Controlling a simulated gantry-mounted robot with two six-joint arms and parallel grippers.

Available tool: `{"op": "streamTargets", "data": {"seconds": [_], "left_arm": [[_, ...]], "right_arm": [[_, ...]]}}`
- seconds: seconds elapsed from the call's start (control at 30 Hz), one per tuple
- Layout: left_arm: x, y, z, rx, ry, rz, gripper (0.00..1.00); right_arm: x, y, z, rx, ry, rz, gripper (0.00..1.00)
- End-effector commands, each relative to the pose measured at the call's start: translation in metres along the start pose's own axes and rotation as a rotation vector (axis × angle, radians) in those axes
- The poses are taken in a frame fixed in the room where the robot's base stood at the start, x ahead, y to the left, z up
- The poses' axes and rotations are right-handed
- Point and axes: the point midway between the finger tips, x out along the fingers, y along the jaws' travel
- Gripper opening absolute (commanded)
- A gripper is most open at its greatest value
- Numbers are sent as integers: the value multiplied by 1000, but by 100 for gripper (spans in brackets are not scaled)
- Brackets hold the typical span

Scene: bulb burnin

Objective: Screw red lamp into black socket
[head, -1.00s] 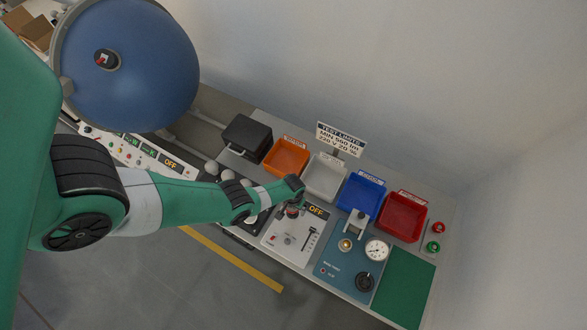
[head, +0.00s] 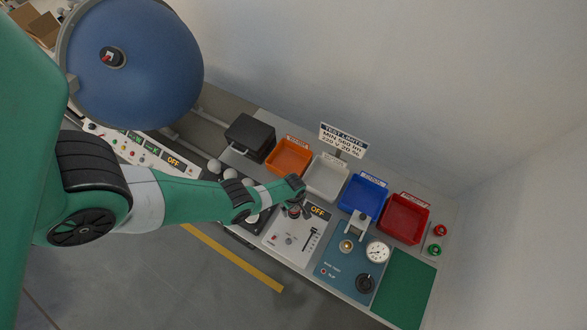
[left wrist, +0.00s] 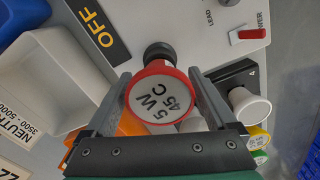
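The red lamp (left wrist: 161,70) has a red rim and a pale round face marked "5 W 45 C", seen face-on in the left wrist view. My left gripper (left wrist: 160,82) has one finger on each side of the rim and appears shut on it. The black socket (left wrist: 158,50) shows just beyond the lamp on the white panel; the lamp hides part of it, so I cannot tell whether the lamp's base is in it. In the head view my left gripper (head: 294,204) is over the white tester panel (head: 285,241). My right gripper is not in view.
Orange (head: 288,157), white (head: 326,178), blue (head: 362,195) and red (head: 405,218) bins stand behind the panel. A blue test plate (head: 340,268) with a gauge (head: 378,251) and a green mat (head: 405,290) lie to the right. White lamps stand left of the panel.

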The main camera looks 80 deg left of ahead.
Motion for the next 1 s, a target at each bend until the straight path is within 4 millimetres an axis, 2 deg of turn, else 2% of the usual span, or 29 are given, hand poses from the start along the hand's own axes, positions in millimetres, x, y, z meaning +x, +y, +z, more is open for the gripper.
{"op": "streamTargets", "data": {"seconds": [0.03,0.3,0.37,0.4,0.47,0.57,1.0], "left_arm": [[0,0,0,0,0,0,79],[0,0,0,1,0,0,31],[0,0,0,1,0,1,20],[0,0,0,2,0,1,18],[0,0,0,16,0,1,18],[0,1,1,136,0,1,18],[1,2,5,1098,-1,0,18]], "right_arm": [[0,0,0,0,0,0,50],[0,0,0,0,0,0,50],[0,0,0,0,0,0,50],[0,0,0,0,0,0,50],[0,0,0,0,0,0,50],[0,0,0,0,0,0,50],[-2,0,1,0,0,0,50]]}}
